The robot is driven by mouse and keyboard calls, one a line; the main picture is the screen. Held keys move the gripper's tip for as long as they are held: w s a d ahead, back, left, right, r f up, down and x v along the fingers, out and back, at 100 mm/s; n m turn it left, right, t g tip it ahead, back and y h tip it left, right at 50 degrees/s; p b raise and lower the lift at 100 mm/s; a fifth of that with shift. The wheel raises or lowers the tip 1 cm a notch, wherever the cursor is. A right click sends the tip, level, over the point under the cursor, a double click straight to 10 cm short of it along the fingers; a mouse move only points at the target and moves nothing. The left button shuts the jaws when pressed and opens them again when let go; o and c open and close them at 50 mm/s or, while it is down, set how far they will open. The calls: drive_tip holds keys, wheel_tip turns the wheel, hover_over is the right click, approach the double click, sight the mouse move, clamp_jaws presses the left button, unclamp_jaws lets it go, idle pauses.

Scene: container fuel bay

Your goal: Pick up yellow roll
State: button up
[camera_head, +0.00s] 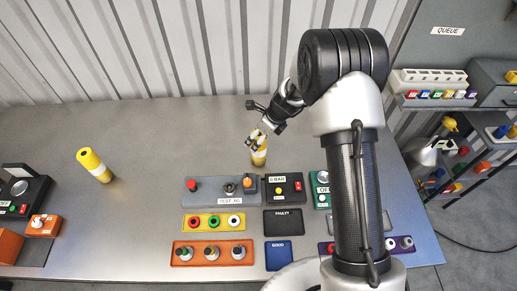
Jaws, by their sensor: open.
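Two yellow cylinders stand on the metal table; I cannot tell for sure which is the task's roll. The other yellow cylinder (260,158) has a pale band and stands behind the grey test jig. My gripper (257,141) points down at the top of this second cylinder, with its fingers at or just above it. The gripper is open. The fingers hide part of the cylinder's top, and I cannot tell whether they touch it.
In front stand the grey test jig (212,195), a yellow tray with rings (203,223), an orange tray (225,258), and dark FAULTY (282,226) and blue GOOD (286,254) pads. A corrugated wall (150,50) rises behind. The table between the two yellow cylinders is clear.

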drive_tip(key=x, duration=0.5)
drive_tip(key=shift+w+r, duration=0.1)
drive_tip(key=shift+w, duration=0.3)
drive_tip(key=shift+c, duration=0.3)
drive_tip(key=c, duration=1.3)
